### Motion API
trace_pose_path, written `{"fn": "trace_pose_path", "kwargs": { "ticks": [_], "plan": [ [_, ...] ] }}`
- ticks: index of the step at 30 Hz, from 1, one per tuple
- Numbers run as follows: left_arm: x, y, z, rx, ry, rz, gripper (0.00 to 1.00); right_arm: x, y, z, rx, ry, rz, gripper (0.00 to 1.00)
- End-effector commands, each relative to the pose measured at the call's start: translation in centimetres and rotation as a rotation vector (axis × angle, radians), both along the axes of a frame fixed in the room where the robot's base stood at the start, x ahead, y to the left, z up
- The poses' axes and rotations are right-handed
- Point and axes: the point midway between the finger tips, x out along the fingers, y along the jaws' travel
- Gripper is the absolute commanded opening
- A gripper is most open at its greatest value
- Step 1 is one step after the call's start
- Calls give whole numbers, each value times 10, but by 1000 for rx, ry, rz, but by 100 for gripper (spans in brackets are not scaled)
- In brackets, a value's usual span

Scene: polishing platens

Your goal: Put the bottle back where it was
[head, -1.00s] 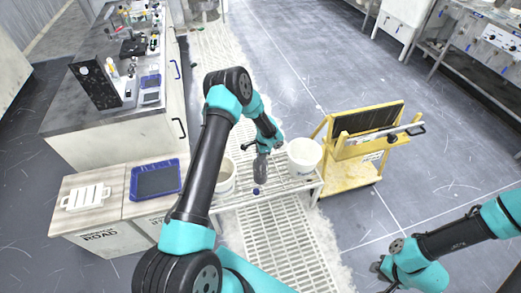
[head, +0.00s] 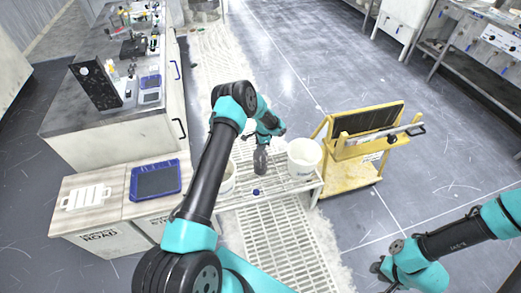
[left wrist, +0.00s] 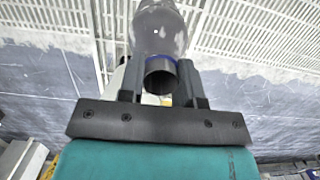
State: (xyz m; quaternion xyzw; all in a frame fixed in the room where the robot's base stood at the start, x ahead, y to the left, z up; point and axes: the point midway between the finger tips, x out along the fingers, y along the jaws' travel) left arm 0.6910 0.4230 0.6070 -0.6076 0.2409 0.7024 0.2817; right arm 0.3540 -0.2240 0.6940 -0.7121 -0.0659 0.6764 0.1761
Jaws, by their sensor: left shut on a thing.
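The bottle (head: 260,160) is grey and see-through. In the head view it hangs below my left gripper (head: 264,143), over the white slatted rack (head: 279,187) between two white buckets. I cannot tell whether its base touches the rack. In the left wrist view my left gripper (left wrist: 158,88) is shut on the neck of the bottle (left wrist: 158,32), with a finger on each side of the open mouth and a blue ring below it. My right gripper (head: 382,270) is at the lower right, away from the bottle; its fingers are too small to read.
One white bucket (head: 304,157) stands just right of the bottle, another (head: 228,180) to its left, partly behind my arm. A small dark blue cap (head: 257,192) lies on the rack. A yellow stand (head: 353,166) is at the right.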

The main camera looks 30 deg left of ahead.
Motion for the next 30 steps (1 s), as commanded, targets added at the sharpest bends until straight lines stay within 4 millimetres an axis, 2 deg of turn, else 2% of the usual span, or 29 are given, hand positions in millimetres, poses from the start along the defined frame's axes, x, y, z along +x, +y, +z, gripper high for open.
{"fn": "trace_pose_path", "kwargs": {
  "ticks": [1, 6, 18, 19, 26, 30],
  "plan": [
    [-3, -1, -11, -2, 6, 0, 0, 0, 0, 0, 0, 0, 0, 29],
    [-2, -2, -30, -3, 4, 0, 0, 0, 0, 0, 0, 0, 0, 29],
    [-2, -1, -34, -3, 3, 1, 0, 0, 0, 0, 0, 0, 0, 29],
    [-2, -1, -34, -3, 3, 1, 34, 0, 0, 0, 0, 0, 0, 29],
    [-2, -1, -34, -3, 3, 1, 56, 0, 0, 0, 0, 0, 0, 29],
    [-2, -1, -34, -3, 3, 1, 57, 0, 0, 0, 0, 0, 0, 29]
  ]
}}
